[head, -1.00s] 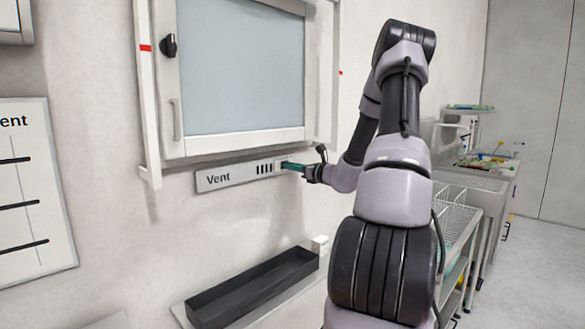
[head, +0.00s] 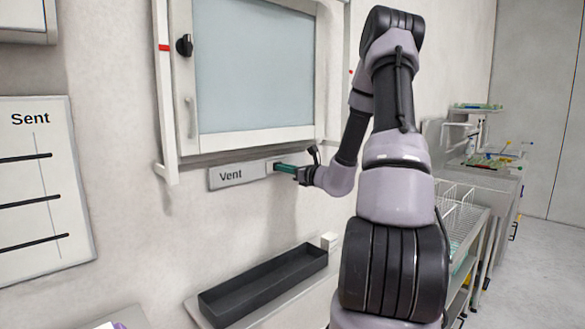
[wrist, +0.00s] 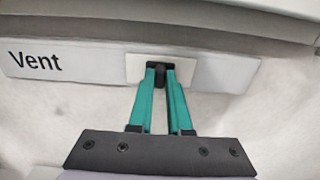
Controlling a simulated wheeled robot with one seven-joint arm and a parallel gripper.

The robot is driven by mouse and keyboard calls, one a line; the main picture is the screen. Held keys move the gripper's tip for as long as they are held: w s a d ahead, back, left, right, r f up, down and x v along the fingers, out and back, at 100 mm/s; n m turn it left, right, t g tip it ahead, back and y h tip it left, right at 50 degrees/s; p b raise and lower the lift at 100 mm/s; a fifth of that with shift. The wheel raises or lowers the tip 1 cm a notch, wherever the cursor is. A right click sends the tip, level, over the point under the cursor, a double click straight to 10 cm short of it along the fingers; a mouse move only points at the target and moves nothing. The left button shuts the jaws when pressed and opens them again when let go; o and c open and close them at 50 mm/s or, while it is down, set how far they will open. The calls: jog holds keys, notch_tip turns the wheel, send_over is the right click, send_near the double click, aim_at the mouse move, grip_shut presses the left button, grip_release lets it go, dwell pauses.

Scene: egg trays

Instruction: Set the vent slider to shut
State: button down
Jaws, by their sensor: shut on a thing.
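The vent panel (head: 226,177) is a long pale grey strip marked "Vent", fixed to the wall below the glazed cabinet. In the wrist view the panel (wrist: 90,66) carries a white slider plate (wrist: 190,69) with a dark knob (wrist: 159,72), right of the label. No dark slots show on the panel; the slider plate sits where they were. My gripper (head: 277,168) reaches the panel from the right. Its green fingers (wrist: 159,79) are closed on the two sides of the knob.
Above the panel is the cabinet window (head: 252,70) with a black knob (head: 185,45) on its frame. A dark empty tray (head: 262,290) lies on a shelf below. A wall chart (head: 40,245) hangs left. A wire rack (head: 458,208) stands right. The wall around the panel is clear.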

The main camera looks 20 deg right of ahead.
jog(key=shift+a, duration=0.2)
jog(key=c, duration=0.8)
grip_release()
jog(key=shift+s, duration=0.1)
jog(key=shift+c, duration=0.2)
jog(key=v, duration=1)
jog(key=shift+s, duration=0.35)
jog(key=shift+d, duration=0.15)
